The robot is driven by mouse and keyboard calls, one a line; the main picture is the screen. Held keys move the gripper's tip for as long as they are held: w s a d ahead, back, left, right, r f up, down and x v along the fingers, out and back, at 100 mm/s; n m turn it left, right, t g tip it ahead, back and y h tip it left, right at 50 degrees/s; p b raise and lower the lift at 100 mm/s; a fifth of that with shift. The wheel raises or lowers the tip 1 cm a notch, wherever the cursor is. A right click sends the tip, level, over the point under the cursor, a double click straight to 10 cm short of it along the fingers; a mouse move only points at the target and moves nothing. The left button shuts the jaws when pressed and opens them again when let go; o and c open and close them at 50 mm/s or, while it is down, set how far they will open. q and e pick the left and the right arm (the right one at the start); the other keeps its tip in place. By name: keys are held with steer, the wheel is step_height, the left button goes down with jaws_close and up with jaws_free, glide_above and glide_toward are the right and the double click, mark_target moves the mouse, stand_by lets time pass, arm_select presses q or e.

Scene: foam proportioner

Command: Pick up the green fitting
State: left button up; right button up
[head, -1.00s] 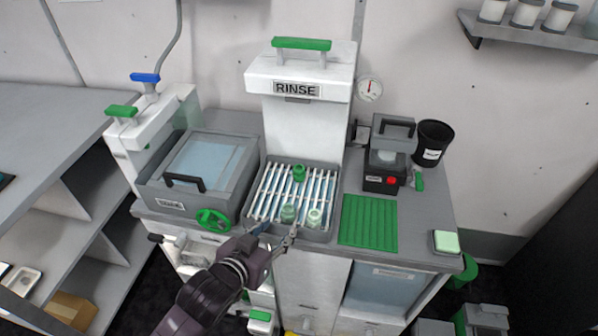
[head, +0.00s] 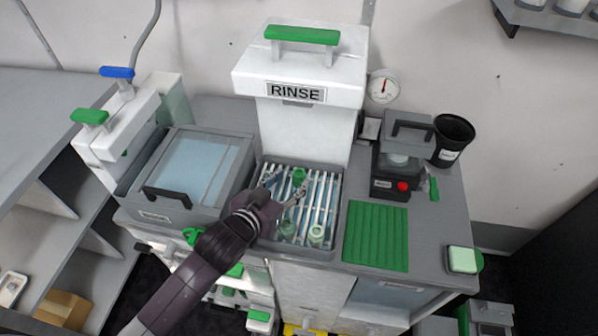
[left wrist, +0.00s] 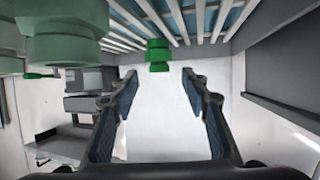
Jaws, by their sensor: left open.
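The green fitting (head: 299,175) stands on the slatted rack (head: 331,200) of the rinse station, toward its back. In the left wrist view the green fitting (left wrist: 158,55) shows beyond the fingertips, near the middle between them. My left gripper (head: 286,187) is open over the rack, with its fingertips close to the fitting. In the left wrist view its two fingers (left wrist: 160,82) are spread with nothing between them. I cannot tell whether a finger touches the fitting. My right gripper is not in view.
Two paler green fittings stand at the rack's front, one (head: 287,228) left and one (head: 316,235) right. The white RINSE head (head: 298,75) rises behind the rack. A lidded grey basin (head: 190,170) stands left. A green mat (head: 376,235) lies right.

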mark_target(298, 175)
arm_select(q)
steer(key=shift+w+d+f, duration=0.2)
steer(key=shift+w+d, duration=0.25)
steer(key=shift+w, duration=0.1)
steer(key=shift+p+x, duration=0.4)
steer(key=shift+x, duration=1.7)
steer(key=shift+f, duration=0.1)
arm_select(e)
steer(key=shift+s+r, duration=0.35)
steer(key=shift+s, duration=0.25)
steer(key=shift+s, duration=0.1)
arm_select(q)
steer(key=c, duration=1)
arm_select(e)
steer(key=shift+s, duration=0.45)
